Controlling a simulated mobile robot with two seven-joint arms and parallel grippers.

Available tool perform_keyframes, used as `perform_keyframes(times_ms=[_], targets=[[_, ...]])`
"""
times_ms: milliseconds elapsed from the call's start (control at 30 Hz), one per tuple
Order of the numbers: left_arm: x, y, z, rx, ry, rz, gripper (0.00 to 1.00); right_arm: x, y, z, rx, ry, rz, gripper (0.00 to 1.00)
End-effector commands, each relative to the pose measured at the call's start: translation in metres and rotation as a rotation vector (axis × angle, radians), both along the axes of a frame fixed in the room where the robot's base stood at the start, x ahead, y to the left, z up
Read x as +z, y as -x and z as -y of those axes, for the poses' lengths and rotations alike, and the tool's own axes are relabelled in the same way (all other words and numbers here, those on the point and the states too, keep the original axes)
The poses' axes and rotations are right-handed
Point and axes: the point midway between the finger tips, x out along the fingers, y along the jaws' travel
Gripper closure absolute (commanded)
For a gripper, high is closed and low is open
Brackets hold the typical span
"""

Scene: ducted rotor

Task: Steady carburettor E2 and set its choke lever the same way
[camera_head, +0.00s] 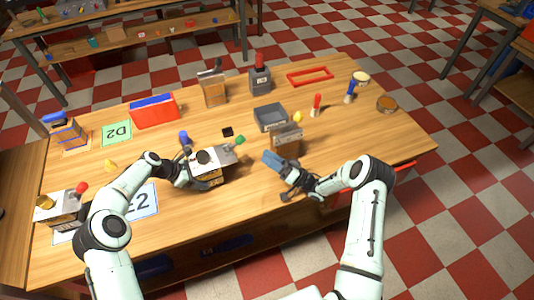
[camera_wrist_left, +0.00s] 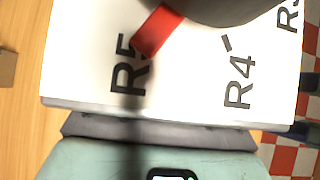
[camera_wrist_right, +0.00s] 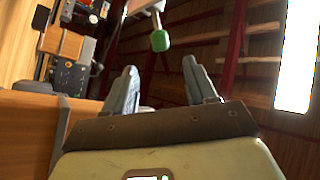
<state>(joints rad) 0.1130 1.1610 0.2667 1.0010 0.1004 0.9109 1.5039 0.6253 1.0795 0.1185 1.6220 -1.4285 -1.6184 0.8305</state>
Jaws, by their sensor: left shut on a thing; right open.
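A boxy unit with a white top (camera_head: 220,160), which I take to be carburettor E2, stands right of the E2 card (camera_head: 147,200). My arm partly covers the card. A lever with a green knob (camera_head: 240,140) sticks out at the unit's right; the green knob also shows in the right wrist view (camera_wrist_right: 160,41). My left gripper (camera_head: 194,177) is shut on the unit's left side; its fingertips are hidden. The left wrist view shows the white top (camera_wrist_left: 80,60) with R marks, a dark dial and a red pointer (camera_wrist_left: 158,30). My right gripper (camera_head: 275,161) is open and empty, apart from the green knob.
Another unit (camera_head: 62,208) with a red knob stands at the left edge. A brown block (camera_head: 286,139) stands behind my right gripper. A grey tray (camera_head: 270,117), red bin (camera_head: 154,110) and D2 card (camera_head: 116,133) lie farther back. The table's right front is clear.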

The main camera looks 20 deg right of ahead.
Motion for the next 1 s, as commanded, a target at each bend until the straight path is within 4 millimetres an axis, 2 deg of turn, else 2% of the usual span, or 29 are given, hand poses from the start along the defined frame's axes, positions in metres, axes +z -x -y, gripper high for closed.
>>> perform_keyframes(times_ms=[333, 367, 433, 467, 767, 867, 1000], targets=[[-0.003, 0.002, -0.001, -0.002, -0.003, -0.005, 0.57, 0.000, 0.000, 0.000, 0.000, 0.000, 0.000, 0.44], [-0.003, 0.002, -0.001, -0.002, -0.003, -0.005, 0.27, 0.000, 0.000, 0.000, 0.000, 0.000, 0.000, 0.44], [-0.003, 0.002, -0.001, -0.002, -0.003, -0.005, 0.05, 0.000, 0.000, 0.000, 0.000, 0.000, 0.000, 0.44], [-0.003, 0.002, -0.001, -0.002, -0.003, -0.005, 0.01, 0.000, 0.000, 0.000, 0.000, 0.000, 0.000, 0.44], [0.001, 0.000, -0.001, -0.001, -0.001, -0.001, 0.01, 0.000, 0.000, 0.000, 0.000, 0.000, 0.000, 0.44], [0.008, 0.000, -0.007, 0.001, -0.001, 0.001, 0.01, 0.000, 0.000, 0.000, 0.000, 0.000, 0.000, 0.44], [0.028, 0.001, -0.024, 0.002, -0.002, 0.001, 0.01, 0.000, 0.000, 0.000, 0.000, 0.000, 0.000, 0.44]])
